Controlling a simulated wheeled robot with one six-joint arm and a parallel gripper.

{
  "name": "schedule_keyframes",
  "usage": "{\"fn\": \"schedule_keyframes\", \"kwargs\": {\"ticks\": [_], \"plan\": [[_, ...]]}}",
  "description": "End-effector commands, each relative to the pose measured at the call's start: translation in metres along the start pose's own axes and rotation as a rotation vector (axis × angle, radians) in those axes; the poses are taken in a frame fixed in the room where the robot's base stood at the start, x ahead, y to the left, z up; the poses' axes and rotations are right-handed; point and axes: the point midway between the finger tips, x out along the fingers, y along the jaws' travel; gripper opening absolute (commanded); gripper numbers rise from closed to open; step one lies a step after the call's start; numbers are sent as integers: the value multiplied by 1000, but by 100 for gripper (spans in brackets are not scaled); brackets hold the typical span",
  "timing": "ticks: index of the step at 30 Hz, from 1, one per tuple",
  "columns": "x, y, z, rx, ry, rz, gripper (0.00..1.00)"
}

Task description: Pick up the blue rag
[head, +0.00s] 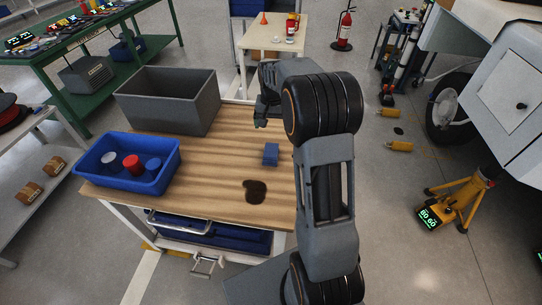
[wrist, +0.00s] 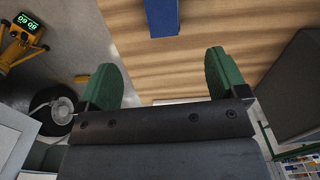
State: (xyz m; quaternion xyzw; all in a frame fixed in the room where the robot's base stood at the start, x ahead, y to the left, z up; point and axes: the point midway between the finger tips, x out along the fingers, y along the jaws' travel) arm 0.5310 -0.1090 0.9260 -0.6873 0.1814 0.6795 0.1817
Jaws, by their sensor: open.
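The blue rag (head: 271,154) is a small folded blue block lying on the wooden top of the workbench (head: 215,205), right of its middle. In the wrist view the rag (wrist: 161,17) is cut off by the top edge, beyond the fingertips and roughly centred between them. My gripper (head: 262,120) is above the bench, on the far side of the rag in the head view and partly hidden by my arm. In the wrist view its two green fingers (wrist: 165,72) are spread wide with nothing between them.
A blue bin (head: 135,184) with several cans or lids stands at the left. A large grey crate (head: 165,108) stands at the back left. The wood around the rag is clear.

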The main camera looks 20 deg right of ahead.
Motion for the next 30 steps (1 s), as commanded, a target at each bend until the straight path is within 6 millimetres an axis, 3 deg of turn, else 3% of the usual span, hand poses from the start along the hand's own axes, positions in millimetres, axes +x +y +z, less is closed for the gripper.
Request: {"fn": "schedule_keyframes", "kwargs": {"ticks": [15, 25, 30], "plan": [[80, 2, -8, 20, -14, 4, 92], [102, 1, -7, 19, -13, 4, 92], [125, -3, -5, 20, -15, 5, 92]]}}
